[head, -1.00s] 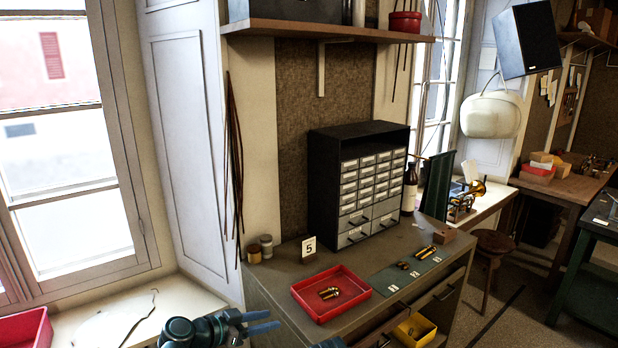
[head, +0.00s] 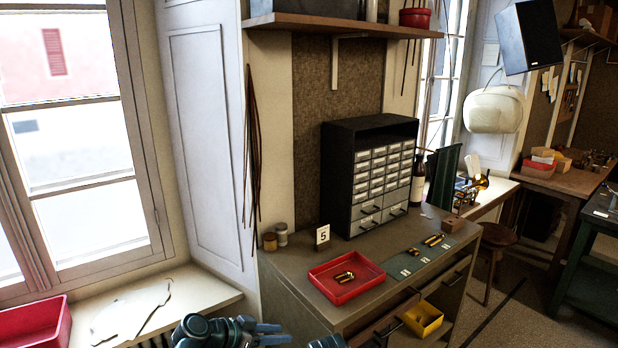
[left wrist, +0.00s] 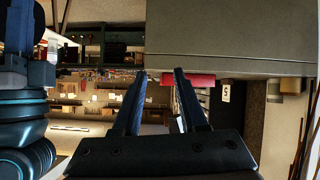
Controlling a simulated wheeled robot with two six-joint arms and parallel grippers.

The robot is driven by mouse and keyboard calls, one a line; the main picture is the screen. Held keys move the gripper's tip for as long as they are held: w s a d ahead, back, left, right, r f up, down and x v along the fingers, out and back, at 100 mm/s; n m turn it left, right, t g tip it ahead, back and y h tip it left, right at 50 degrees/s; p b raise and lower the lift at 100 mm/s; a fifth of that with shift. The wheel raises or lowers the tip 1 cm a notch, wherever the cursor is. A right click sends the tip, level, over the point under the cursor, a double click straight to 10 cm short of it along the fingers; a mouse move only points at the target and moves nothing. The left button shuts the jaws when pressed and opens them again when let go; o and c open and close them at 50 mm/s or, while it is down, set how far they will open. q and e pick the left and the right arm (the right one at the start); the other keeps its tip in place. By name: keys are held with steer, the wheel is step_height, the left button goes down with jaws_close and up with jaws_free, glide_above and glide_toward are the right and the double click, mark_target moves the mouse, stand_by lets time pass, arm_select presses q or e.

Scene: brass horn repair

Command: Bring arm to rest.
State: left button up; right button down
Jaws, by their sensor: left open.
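My left gripper (head: 268,334) is at the bottom edge of the head view, in front of the workbench, with blue fingers pointing right. In the left wrist view, its two fingers (left wrist: 158,74) stand apart with nothing between them. It touches nothing that I can see. A small dark part of my body shows at the bottom edge of the head view, right of the left gripper. I cannot make out a right gripper.
The workbench (head: 300,268) carries a red tray (head: 322,287) with brass parts, a green mat (head: 400,268), a drawer cabinet (head: 340,185) and a number 5 card (head: 323,235). A yellow bin (head: 423,320) sits below. A red box (head: 40,325) stands by the window.

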arm_select(q)
steer(key=s+d+f+n+g+y+b, duration=0.1)
steer(key=s+f+n+g+y+b, duration=0.4)
steer(key=s+f+y, duration=0.6)
steer(key=shift+s+d+f+n+g+b, duration=0.4)
steer(key=shift+s+f+g+b, duration=0.6)
steer(key=shift+s+f, duration=1.65)
steer(key=shift+w+f, duration=0.6)
